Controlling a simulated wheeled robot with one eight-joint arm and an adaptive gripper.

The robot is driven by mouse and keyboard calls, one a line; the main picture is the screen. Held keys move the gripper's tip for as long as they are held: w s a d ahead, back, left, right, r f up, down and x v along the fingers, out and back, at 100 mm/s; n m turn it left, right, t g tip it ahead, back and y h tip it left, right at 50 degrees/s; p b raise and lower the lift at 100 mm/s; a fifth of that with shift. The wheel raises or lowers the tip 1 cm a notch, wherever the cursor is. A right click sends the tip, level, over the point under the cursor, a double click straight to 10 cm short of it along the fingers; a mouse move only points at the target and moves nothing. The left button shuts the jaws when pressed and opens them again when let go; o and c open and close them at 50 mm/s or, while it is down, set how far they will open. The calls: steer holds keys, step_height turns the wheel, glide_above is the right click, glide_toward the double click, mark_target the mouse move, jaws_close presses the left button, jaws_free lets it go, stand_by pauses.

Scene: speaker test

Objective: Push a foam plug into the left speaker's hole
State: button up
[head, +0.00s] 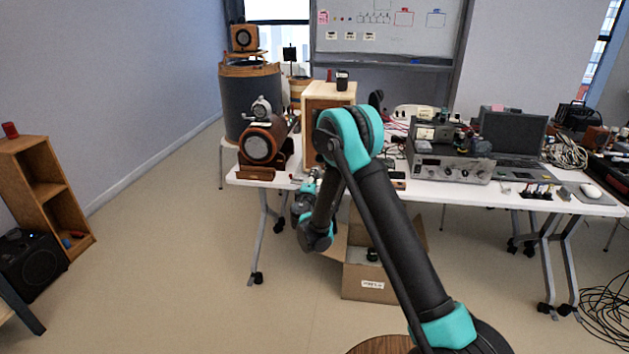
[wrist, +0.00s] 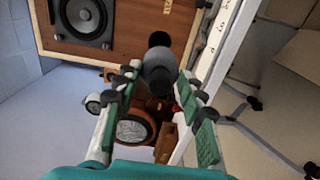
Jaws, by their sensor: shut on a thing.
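My gripper (wrist: 158,82) is shut on a dark grey rounded foam plug (wrist: 160,67), held between the fingertips in the wrist view. A black round shape (wrist: 158,39) shows just beyond the plug, over the speaker's brown front; I cannot tell whether it is the hole or the plug's far end, nor whether plug and speaker touch. The wooden box speaker (wrist: 122,40) fills the top of the wrist view, with a large grey-black driver (wrist: 84,17). In the head view this speaker (head: 318,99) stands on the table, partly hidden by my arm. My gripper (head: 309,183) is small near the table's front left edge.
A round-fronted red-brown speaker (head: 261,146) sits left of the box on the white table (head: 400,189). An amplifier (head: 450,167) and laptop (head: 512,135) stand to the right. An open cardboard box (head: 362,282) is on the floor below.

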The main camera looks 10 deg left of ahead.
steer(key=w, duration=0.9)
steer(key=shift+d, duration=0.25)
steer(key=shift+w, duration=2.6)
stand_by(2.7)
steer(key=o, duration=1.4)
steer(key=shift+c, duration=0.2)
steer(key=shift+s, duration=0.1)
